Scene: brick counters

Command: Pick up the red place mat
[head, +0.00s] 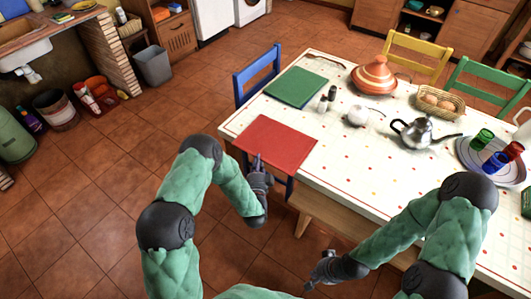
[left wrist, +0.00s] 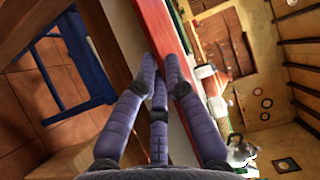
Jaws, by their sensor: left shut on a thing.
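The red place mat (head: 275,144) lies flat near the left front corner of the white dotted table (head: 340,160). My left gripper (head: 258,163) is at the mat's near left edge, shut on it. In the left wrist view the fingers (left wrist: 161,72) close around the red mat's edge (left wrist: 160,28), seen edge-on; the exact contact is partly hidden by the fingers. My right gripper (head: 315,275) hangs low in front of the bench, away from the mat; its fingers are too small to judge.
A green mat (head: 294,88), shakers (head: 327,99), a white sugar pot (head: 358,115), a metal teapot (head: 421,132), a tagine (head: 374,76) and an egg basket (head: 441,101) stand on the table. A blue chair (head: 257,75) stands at its left end. A wooden bench (head: 335,218) runs along the near side.

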